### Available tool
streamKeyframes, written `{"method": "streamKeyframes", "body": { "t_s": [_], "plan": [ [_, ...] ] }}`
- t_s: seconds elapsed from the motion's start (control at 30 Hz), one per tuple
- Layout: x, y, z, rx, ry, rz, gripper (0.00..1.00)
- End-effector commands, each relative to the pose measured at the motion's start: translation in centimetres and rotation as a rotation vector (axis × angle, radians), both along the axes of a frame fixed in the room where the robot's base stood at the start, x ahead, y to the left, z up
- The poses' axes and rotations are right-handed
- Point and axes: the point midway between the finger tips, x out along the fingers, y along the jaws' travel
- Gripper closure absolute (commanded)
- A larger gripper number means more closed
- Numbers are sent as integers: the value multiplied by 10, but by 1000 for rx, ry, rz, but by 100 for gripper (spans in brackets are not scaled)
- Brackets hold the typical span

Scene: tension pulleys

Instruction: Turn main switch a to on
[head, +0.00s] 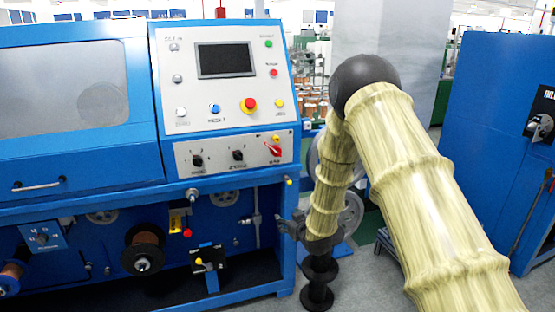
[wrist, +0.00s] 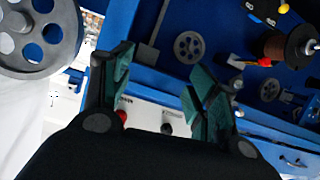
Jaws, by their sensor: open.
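A red rotary switch (head: 273,149) sits at the right of a pale panel on the blue machine, with black knobs to its left. A black plate with a rotary switch (head: 540,126) is on the blue cabinet at the far right, its lettering cut off by the picture edge. I cannot read which one is main switch a. My gripper (head: 288,225) is low beside the machine's right front corner, below the pale panel. In the wrist view my gripper (wrist: 162,80) is open, with nothing between its green-padded fingers. A red knob (wrist: 122,115) shows near the left finger.
The blue machine (head: 80,180) fills the left, with spools and pulleys below. A control panel (head: 220,80) with a dark screen is above the switches. Grey wheels (head: 350,212) stand behind my arm.

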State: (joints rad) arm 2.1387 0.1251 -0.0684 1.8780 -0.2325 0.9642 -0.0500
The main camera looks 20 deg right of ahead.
Motion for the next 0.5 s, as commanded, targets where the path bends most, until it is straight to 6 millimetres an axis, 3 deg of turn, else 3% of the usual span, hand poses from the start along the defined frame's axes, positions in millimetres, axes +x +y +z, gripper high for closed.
{"method": "streamKeyframes", "body": {
  "t_s": [0.03,0.1,0.2,0.33,0.5],
  "plan": [
    [27,-7,33,-12,-80,6,41],
    [54,-13,74,-27,-170,17,41],
    [80,-21,123,-45,-268,30,41],
    [96,-26,160,-60,-340,37,41],
    [108,-27,173,-66,-363,40,41]
  ]
}}
